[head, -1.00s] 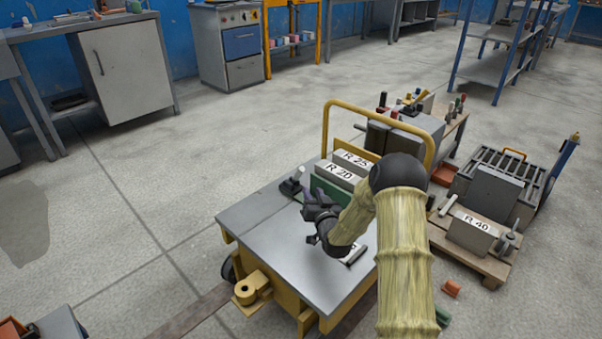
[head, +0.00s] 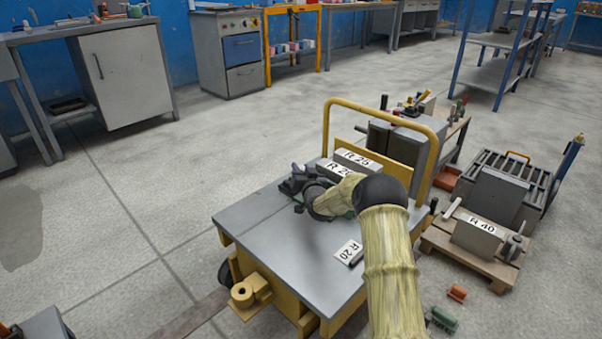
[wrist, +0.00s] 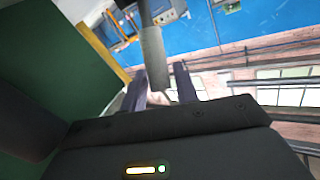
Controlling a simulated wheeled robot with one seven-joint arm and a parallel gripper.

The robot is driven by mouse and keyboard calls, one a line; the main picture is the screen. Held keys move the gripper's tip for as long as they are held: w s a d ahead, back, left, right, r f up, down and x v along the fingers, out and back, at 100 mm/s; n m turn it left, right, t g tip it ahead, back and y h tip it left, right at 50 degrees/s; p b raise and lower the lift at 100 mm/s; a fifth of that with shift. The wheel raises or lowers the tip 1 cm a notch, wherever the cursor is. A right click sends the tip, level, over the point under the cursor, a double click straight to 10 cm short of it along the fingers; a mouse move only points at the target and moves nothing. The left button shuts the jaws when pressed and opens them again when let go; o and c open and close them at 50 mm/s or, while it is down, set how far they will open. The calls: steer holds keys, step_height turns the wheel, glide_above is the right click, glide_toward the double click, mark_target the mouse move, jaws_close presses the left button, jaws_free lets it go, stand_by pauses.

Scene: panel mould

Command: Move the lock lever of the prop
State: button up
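The prop shows in the wrist view as a dark rod with a pale grey sleeve (wrist: 152,55), running down from the top edge towards my fingers. Its lower end and the lock lever cannot be clearly made out; a small pale pinkish shape (wrist: 158,98) lies between the fingers. My gripper (wrist: 160,80) has its two dark fingers apart. In the head view my gripper (head: 293,184) is at the far left part of the trolley top, beside the labelled blocks, and hides most of what stands there. Whether a finger touches the prop, I cannot tell.
Blocks labelled R 25 (head: 357,157) and R 20 stand on the grey trolley top (head: 285,245), with a yellow push bar (head: 328,125) behind. A green face (wrist: 60,60) fills the wrist view's left. The trolley's front is clear.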

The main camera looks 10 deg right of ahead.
steer(key=shift+w, duration=0.2)
jaws_close()
